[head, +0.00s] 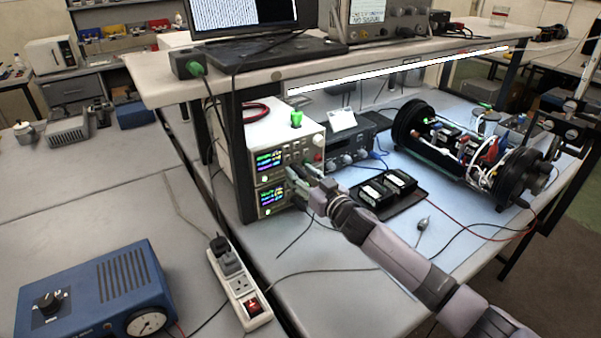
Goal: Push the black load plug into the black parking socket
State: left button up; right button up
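My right gripper (298,181) is at the front panel of the stacked bench power supplies (268,160), its fingertips close to the panel's right side. I cannot tell whether it holds anything. The black load plug cannot be made out; the gripper covers that part of the panel. A thin dark lead (295,240) lies on the bench below the gripper. The black parking socket cannot be told apart at this size. My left gripper is not in view.
A dark instrument (352,145) stands right of the supplies. A black tray (407,205) with two dark boxes lies beside my wrist. The open cylinder (460,145) lies at right. A power strip (240,285) and blue device (95,295) are at front left. A shelf (290,75) overhangs the supplies.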

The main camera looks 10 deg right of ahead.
aim_at(305, 178)
dwell(0.4)
grip_shut()
dwell(0.6)
jog(key=shift+s+p, duration=0.1)
jog(key=shift+p, duration=0.2)
jog(key=shift+p+v, duration=1.45)
jog(key=shift+v, duration=1.5)
